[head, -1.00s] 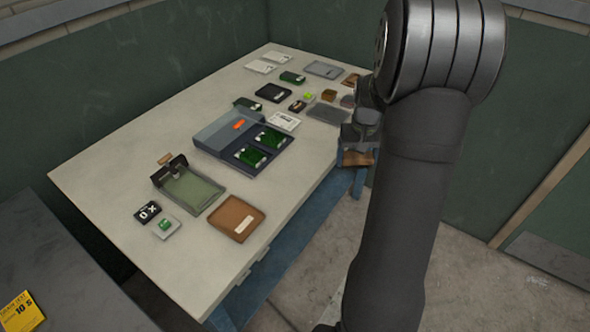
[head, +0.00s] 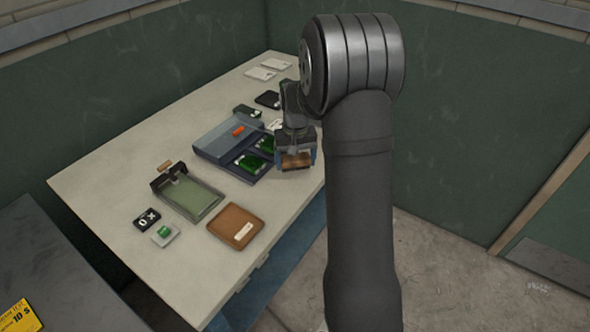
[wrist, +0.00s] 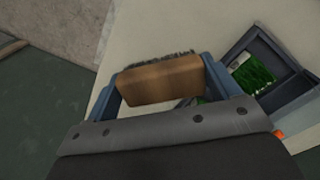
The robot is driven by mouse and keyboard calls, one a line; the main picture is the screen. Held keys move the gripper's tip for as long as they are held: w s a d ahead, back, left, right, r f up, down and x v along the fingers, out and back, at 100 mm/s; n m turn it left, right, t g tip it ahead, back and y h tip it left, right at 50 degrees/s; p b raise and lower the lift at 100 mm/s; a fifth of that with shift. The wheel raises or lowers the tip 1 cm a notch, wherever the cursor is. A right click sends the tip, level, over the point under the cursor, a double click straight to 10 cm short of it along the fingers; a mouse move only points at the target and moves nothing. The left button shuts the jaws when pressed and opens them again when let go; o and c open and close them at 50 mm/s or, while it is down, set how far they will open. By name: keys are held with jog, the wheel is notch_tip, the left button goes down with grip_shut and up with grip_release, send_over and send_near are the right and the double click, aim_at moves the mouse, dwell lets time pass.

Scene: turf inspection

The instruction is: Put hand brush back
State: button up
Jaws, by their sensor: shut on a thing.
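The hand brush (head: 296,160) has a brown wooden block, and dark bristles show along its far edge in the wrist view (wrist: 160,80). My gripper (head: 296,158) is shut on it, with one blue-grey finger at each end of the block in the wrist view (wrist: 160,84). In the head view the brush is at the table's right edge, just right of the open case with green turf samples (head: 225,132). It appears held above the table top. Which place belongs to the brush cannot be told; a brown tray (head: 222,226) with a pale label lies empty near the front.
On the pale table (head: 110,180) a green-bedded tray with a dark upright end (head: 200,202) stands left of the brown tray. A black marked block (head: 147,219) and a small plate with a green piece (head: 165,235) lie nearby. My arm hides the table's far right.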

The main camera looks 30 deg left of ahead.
aim_at(295, 170)
jog(key=shift+a+f, duration=0.1)
jog(key=shift+f, duration=2)
jog(key=shift+f, duration=0.15)
jog(key=o, duration=0.8)
notch_tip(295, 170, up, 12)
jog(key=shift+r, duration=0.2)
